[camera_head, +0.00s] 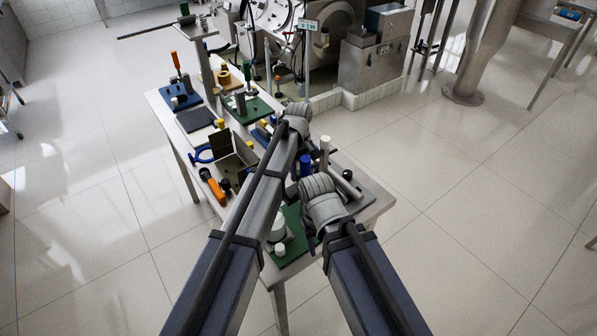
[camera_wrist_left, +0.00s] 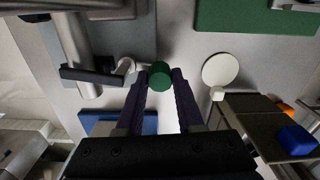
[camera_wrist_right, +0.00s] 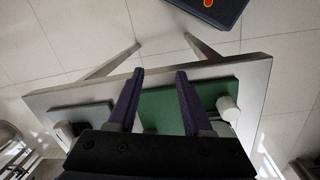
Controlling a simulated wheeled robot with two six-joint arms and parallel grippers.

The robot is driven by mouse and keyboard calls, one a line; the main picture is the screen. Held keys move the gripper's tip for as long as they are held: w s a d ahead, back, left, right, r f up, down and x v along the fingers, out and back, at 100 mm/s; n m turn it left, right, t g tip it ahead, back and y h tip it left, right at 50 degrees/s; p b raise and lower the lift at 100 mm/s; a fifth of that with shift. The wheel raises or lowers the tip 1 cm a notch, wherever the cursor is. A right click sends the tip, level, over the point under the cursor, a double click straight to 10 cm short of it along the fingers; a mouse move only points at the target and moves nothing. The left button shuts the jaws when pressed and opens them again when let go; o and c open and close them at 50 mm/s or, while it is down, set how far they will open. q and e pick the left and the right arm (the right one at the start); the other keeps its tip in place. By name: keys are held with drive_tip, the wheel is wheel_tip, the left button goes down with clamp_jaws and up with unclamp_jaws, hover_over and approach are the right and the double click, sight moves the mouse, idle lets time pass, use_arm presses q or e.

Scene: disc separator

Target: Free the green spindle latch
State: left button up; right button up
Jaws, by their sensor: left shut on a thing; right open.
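The green spindle latch shows as a round green knob (camera_wrist_left: 159,78) in the left wrist view. My left gripper (camera_wrist_left: 158,72) is shut on it, one dark finger at each side. A pale rounded end (camera_wrist_left: 126,66) and a grey metal assembly with a dark crossbar (camera_wrist_left: 92,75) lie just to its left. How the knob joins them cannot be told. My right gripper (camera_wrist_right: 160,75) is open and empty above the table's near end, by a green board (camera_wrist_right: 178,108). In the head view my wrists hide both pairs of fingertips and the green knob.
Open floor (camera_head: 470,200) lies to the right.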

use_arm(q)
clamp_jaws()
drive_tip(key=m, duration=0.1)
drive_tip(key=w+m, duration=0.1)
drive_tip(key=m, duration=0.2)
drive_tip(key=shift+w+a, duration=0.2)
drive_tip(key=shift+w, duration=0.2)
drive_tip(key=m, duration=0.2)
drive_tip(key=w+m, duration=0.1)
drive_tip(key=m, duration=0.1)
drive_tip(key=shift+w, duration=0.2)
drive_tip(key=m, duration=0.1)
drive_tip(key=w+m, duration=0.1)
drive_tip(key=m, duration=0.1)
drive_tip(key=d+m, duration=0.1)
drive_tip(key=shift+w, duration=0.25)
drive_tip(key=shift+w+d+m, duration=0.2)
drive_tip(key=shift+w+m, duration=0.05)
drive_tip(key=shift+m, duration=0.7)
drive_tip(key=shift+w+d+m, duration=0.2)
drive_tip(key=shift+m, duration=0.75)
